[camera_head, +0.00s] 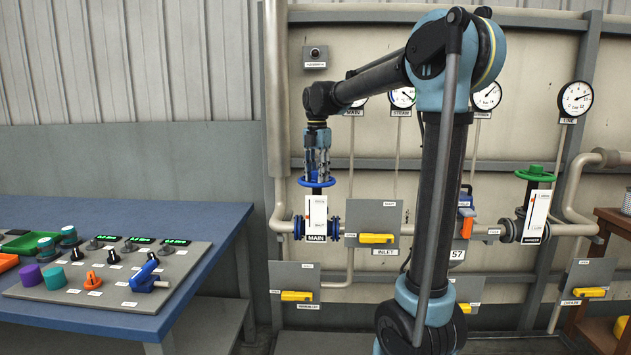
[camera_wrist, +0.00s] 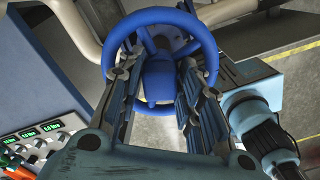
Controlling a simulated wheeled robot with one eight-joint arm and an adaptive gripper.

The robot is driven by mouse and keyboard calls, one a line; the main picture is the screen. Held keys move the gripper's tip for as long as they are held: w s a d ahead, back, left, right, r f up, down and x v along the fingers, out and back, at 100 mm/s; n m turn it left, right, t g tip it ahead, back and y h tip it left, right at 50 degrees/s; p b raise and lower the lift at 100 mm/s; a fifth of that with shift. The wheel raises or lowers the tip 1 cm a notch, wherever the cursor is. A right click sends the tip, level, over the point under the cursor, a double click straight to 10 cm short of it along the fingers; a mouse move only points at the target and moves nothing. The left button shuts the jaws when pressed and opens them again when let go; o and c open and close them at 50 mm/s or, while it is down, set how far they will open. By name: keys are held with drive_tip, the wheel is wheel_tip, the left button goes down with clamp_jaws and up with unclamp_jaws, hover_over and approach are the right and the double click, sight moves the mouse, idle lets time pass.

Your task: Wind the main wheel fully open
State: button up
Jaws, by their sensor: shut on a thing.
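The main wheel (camera_head: 328,183) is a blue handwheel lying flat on top of the valve marked MAIN, left of centre in the head view. A white indicator plate (camera_head: 317,210) with a red mark stands below it. My gripper (camera_head: 317,176) points straight down onto the wheel and is shut on it. In the wrist view the blue rim (camera_wrist: 158,15) circles around the fingertips, and my gripper (camera_wrist: 160,65) has a finger on each side of the blue hub (camera_wrist: 157,82). The exact contact points are partly hidden.
A blue table (camera_head: 200,222) with a control panel (camera_head: 100,285) stands at the left. Yellow-handled INLET (camera_head: 377,239) and lower-left (camera_head: 297,296) levers are near the valve. A green wheel (camera_head: 535,174) is at the right. Pipes and gauges line the wall.

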drive_tip(key=shift+s+n, duration=0.1)
drive_tip(key=shift+n, duration=0.4)
drive_tip(key=n, duration=0.9)
drive_tip(key=o, duration=0.9)
